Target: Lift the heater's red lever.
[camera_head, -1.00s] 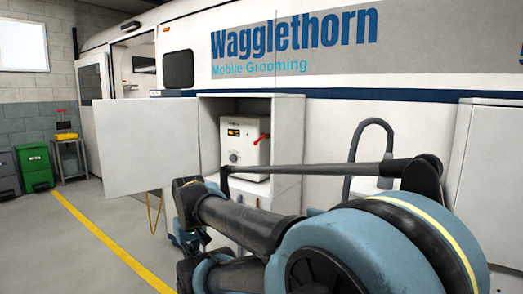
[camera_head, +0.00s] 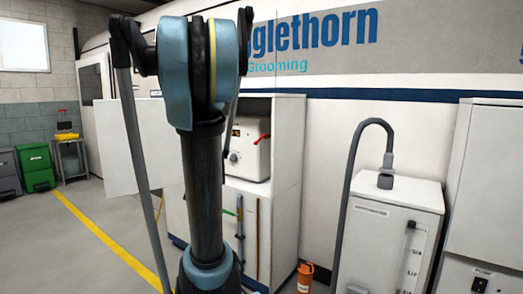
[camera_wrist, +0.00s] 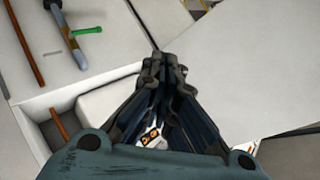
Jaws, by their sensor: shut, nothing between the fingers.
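The heater (camera_head: 248,160) is a white box with a dark display inside an open cabinet, right of my arm in the head view. Its red lever (camera_head: 262,139) sticks out at the upper right of its front. My arm covers the heater's left side. In the wrist view, part of the heater (camera_wrist: 105,101) shows behind my gripper (camera_wrist: 163,62), with its display between the finger links. My gripper's fingers are together and empty. I cannot make out the red lever in the wrist view. The head view does not show my gripper clearly.
The cabinet's white door (camera_head: 115,145) stands open to the left; it fills the right of the wrist view (camera_wrist: 255,70). Below the heater are pipes and a green handle (camera_wrist: 87,31). A tank with a grey hose (camera_head: 385,225) and an orange bottle (camera_head: 305,277) stand to the right.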

